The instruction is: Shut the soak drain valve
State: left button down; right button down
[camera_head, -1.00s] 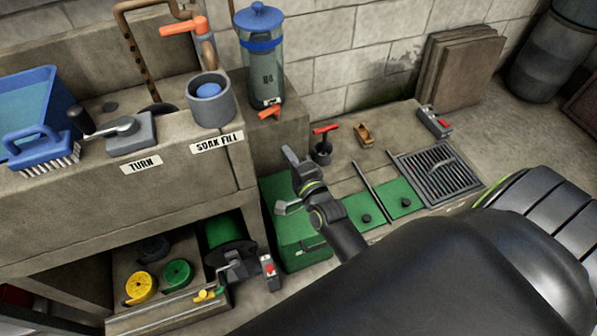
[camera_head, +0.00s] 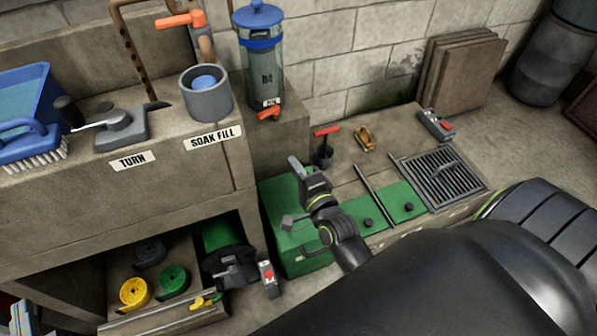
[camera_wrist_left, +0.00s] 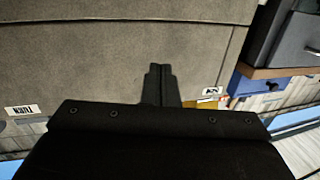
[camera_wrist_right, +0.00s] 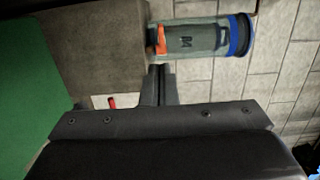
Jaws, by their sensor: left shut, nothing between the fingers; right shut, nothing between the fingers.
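No part that I can see is labelled as the soak drain valve. Lever-like parts in the head view are a red T-handle (camera_head: 325,132) on a dark post, an orange lever (camera_head: 180,19) above the grey soak fill cup (camera_head: 207,100), an orange tap (camera_head: 269,113) under the canister, and a small yellow fitting (camera_head: 207,301) under the bench. My right gripper (camera_head: 298,172) is shut and empty above the green box. In the right wrist view its fingers (camera_wrist_right: 158,72) point toward the canister (camera_wrist_right: 195,40). My left gripper (camera_wrist_left: 160,72) is shut and empty before a grey surface.
A crank (camera_head: 118,121) and blue brush (camera_head: 30,145) lie on the bench (camera_head: 75,215). Yellow (camera_head: 135,292) and green (camera_head: 173,280) coils sit below. A grate (camera_head: 443,180) and green plates (camera_head: 404,202) lie at right. Free floor shows at far right.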

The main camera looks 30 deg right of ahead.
pick_arm(q)
notch_tip(320, 180, up, 10)
jog(key=s+d+m+t+b, duration=0.1)
jog(key=t, duration=0.5)
jog(key=shift+s+m+h, duration=0.25)
jog(key=shift+m+h, duration=0.15)
pick_arm(e)
jog(key=shift+s, duration=0.75)
pick_arm(q)
jog(key=shift+f, duration=0.15)
